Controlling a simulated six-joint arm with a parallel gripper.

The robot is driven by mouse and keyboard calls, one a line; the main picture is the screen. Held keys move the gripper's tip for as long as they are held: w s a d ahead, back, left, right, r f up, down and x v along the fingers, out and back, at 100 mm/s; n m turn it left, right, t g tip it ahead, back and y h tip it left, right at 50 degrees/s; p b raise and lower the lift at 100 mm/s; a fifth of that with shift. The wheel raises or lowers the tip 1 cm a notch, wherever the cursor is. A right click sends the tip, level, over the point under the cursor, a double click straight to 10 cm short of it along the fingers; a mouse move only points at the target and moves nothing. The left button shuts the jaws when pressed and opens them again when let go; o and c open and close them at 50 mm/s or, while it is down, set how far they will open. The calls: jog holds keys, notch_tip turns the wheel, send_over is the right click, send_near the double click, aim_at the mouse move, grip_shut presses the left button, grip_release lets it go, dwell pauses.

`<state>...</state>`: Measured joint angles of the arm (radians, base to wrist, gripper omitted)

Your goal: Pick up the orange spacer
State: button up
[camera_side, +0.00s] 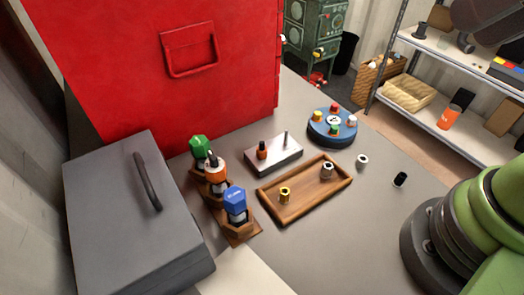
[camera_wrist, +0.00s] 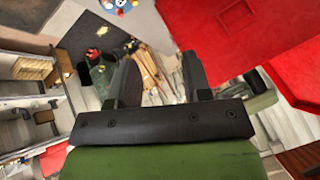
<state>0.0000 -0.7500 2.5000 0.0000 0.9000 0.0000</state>
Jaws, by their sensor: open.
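A small orange-brown spacer (camera_side: 262,150) sits upright at the left end of a pale metal block (camera_side: 285,160), in the middle of the side view. A thin bare pin stands at the block's other end. My gripper (camera_wrist: 162,78) shows in the wrist view, with its two dark fingers spread apart and nothing between them. It is out of the side view, so its distance from the spacer cannot be told. I cannot make out the spacer in the wrist view.
A wooden tray (camera_side: 308,206) holds a gold and a silver spacer. A white spacer (camera_side: 362,160) and black spacer (camera_side: 400,180) lie right. A round blue stand (camera_side: 345,143) is behind. Bottles in a wooden rack (camera_side: 240,232), a grey case (camera_side: 125,215) and red cabinet (camera_side: 120,60) stand left.

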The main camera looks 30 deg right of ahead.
dwell(0.3)
jog(key=shift+o, duration=0.8)
